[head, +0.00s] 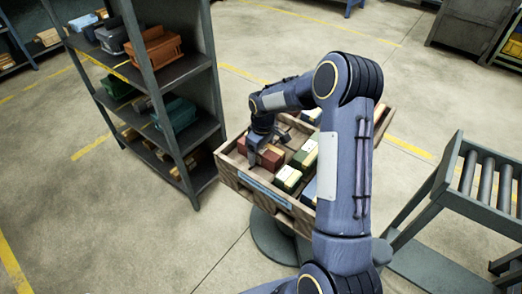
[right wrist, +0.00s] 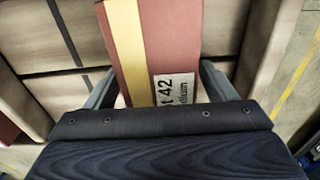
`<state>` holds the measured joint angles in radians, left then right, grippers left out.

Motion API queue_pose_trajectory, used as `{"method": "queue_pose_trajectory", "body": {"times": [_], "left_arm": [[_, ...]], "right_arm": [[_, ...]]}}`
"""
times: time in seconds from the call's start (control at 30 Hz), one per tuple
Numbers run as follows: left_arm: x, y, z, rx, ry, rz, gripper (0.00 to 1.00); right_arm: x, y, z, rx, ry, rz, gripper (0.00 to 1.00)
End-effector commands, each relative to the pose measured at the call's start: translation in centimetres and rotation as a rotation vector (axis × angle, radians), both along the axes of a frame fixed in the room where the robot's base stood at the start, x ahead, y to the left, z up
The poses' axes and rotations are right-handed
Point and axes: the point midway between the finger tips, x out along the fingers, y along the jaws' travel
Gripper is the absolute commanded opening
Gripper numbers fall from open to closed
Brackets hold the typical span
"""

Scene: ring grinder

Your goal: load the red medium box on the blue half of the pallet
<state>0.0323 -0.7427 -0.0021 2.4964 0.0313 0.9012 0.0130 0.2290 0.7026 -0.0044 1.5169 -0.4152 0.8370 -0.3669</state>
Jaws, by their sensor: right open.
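The red medium box (right wrist: 150,45) has a yellow stripe and a white label reading "42" and part of "medium" in the right wrist view. In the head view a red box (head: 272,158) lies in a wooden tray, beside my right gripper (head: 263,152). My right gripper, also in the right wrist view (right wrist: 157,88), is open, with one finger on each side of the red medium box. Whether the fingers touch it cannot be told. My left gripper is not in view. I cannot make out a blue half of a pallet.
The wooden tray (head: 262,190) stands on a round grey base and also holds green boxes (head: 304,155) and a green-and-cream box (head: 287,179). A grey shelf (head: 178,75) with bins stands close on the left. A roller conveyor (head: 480,205) stands at the right.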

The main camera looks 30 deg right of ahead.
Motion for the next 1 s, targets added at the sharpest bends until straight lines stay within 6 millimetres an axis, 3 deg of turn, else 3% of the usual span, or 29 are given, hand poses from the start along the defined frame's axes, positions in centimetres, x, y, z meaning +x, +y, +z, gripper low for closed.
{"method": "queue_pose_trajectory", "body": {"times": [0.13,0.2,0.6,0.8,0.93,1.0], "left_arm": [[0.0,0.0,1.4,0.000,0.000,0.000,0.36],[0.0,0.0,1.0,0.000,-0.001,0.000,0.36],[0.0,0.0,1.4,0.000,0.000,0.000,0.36],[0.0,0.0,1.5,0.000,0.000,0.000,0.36],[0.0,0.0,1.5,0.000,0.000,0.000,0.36],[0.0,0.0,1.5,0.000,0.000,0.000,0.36]], "right_arm": [[0.0,0.0,1.7,0.000,-0.002,0.000,0.78],[0.0,-0.1,2.6,-0.002,-0.004,-0.001,0.78],[-0.4,-0.2,11.0,-0.001,-0.004,0.000,0.78],[-0.6,-0.2,13.0,0.001,-0.003,-0.002,0.78],[-2.1,0.1,15.0,0.016,-0.028,-0.028,0.78],[-4.0,0.7,16.9,0.040,-0.059,-0.063,0.78]]}}
